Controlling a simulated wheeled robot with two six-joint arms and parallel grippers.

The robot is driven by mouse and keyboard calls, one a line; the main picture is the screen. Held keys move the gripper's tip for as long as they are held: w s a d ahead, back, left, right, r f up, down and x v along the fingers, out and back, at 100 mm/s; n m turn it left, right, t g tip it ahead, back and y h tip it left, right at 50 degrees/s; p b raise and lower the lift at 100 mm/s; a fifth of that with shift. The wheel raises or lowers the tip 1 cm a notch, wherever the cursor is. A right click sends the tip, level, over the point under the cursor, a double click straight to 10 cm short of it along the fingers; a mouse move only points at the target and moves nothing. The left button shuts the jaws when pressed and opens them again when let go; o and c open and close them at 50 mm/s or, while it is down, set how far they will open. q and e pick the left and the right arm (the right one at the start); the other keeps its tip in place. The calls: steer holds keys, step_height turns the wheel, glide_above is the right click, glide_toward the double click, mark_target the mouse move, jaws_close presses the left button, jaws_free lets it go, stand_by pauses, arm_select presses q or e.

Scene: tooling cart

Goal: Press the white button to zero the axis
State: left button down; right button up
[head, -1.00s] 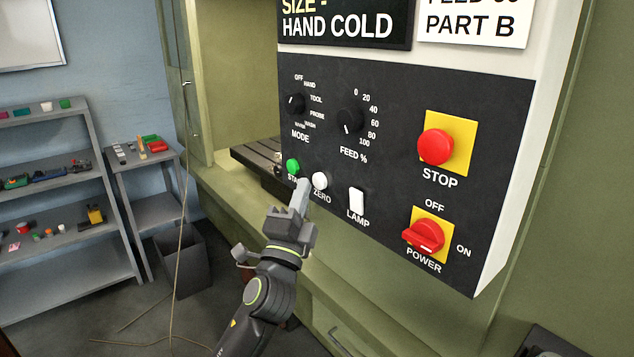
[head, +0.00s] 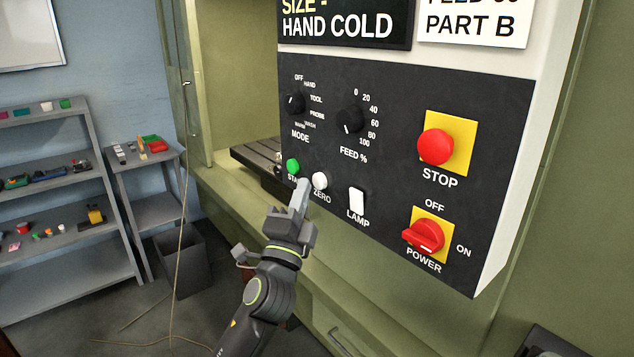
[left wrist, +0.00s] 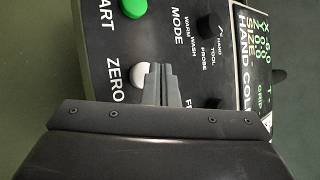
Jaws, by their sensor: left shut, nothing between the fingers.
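The white ZERO button (head: 320,180) is a round cap on the black control panel (head: 390,110). In the head view my left gripper (head: 303,184) is shut and empty, with its fingertips just left of the button and below the green START button (head: 293,166). In the left wrist view the shut fingers (left wrist: 160,75) stand beside the white button (left wrist: 140,76) and cover part of its right side. I cannot tell whether the tips touch it. My right gripper is not in view.
The panel also carries the MODE knob (head: 295,103), the FEED knob (head: 350,120), a white LAMP switch (head: 356,200), a red STOP button (head: 435,147) and a red POWER switch (head: 423,236). Shelves (head: 62,200) and a bin (head: 180,260) stand at left.

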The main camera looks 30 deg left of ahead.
arm_select(q)
steer(key=shift+w, duration=0.1)
steer(key=shift+w+d, duration=0.15)
steer(key=shift+w, duration=0.2)
steer(key=shift+w+d, duration=0.15)
steer(key=shift+w, duration=0.3)
stand_by(1.5)
steer(key=shift+s, duration=0.1)
steer(key=shift+s+a, duration=0.2)
steer(key=shift+s, duration=0.45)
steer(key=shift+s+a, duration=0.3)
steer(key=shift+s, duration=0.45)
steer(key=shift+s+a, duration=0.35)
steer(key=shift+s, duration=0.45)
steer(key=shift+s+a, duration=0.3)
steer(key=shift+s, duration=0.45)
steer(key=shift+f, duration=0.1)
